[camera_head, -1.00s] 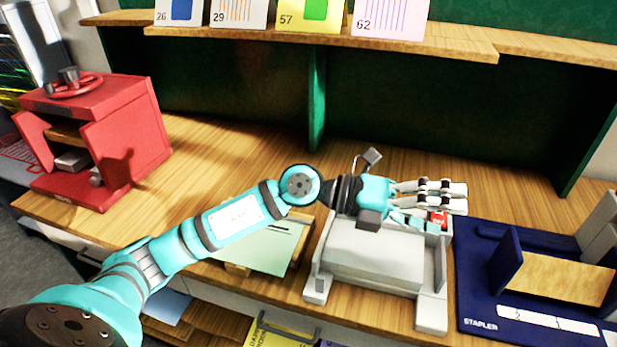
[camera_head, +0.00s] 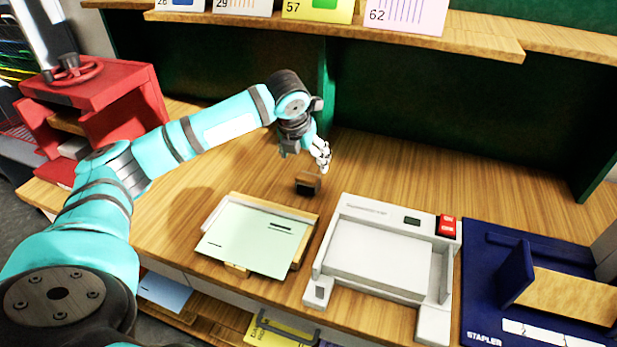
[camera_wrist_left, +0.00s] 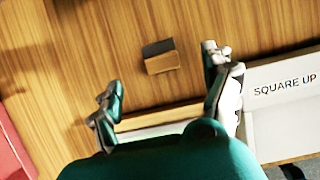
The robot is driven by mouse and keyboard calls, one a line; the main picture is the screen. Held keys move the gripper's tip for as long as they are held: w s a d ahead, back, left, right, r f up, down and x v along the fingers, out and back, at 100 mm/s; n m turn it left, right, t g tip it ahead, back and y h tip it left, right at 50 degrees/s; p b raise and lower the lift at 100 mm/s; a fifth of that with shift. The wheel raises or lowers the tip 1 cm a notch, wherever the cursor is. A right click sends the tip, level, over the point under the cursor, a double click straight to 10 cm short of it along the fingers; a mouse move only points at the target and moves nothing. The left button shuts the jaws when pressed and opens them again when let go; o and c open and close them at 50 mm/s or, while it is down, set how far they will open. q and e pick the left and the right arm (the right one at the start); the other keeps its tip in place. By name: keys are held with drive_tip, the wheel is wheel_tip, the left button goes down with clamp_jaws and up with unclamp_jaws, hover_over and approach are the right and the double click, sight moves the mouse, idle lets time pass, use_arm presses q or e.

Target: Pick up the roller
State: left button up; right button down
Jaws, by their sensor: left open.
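My right gripper is not in view.
Pale green paper (camera_head: 246,238) lies on a wooden tray in front of the roller. A white machine (camera_head: 378,258) with a red switch stands to the right, then a blue stapler station (camera_head: 488,290). A red press (camera_head: 105,95) stands at left. Bare table surrounds the roller.

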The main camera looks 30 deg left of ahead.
sight(308, 174)
use_arm(q)
drive_tip(key=x, duration=0.4)
drive_tip(key=shift+p, duration=0.4)
drive_tip(key=shift+w+f, duration=0.1)
drive_tip(key=shift+f, duration=0.15)
drive_tip(key=p+x, duration=0.2)
drive_tip(key=x, duration=0.1)
drive_tip(key=shift+a+f, duration=0.1)
drive_tip(key=shift+f, duration=0.25)
drive_tip(key=shift+w+f, duration=0.15)
drive_tip(key=shift+f, duration=0.35)
drive_tip(key=shift+a+r, duration=0.1)
drive_tip(key=c, duration=1.2)
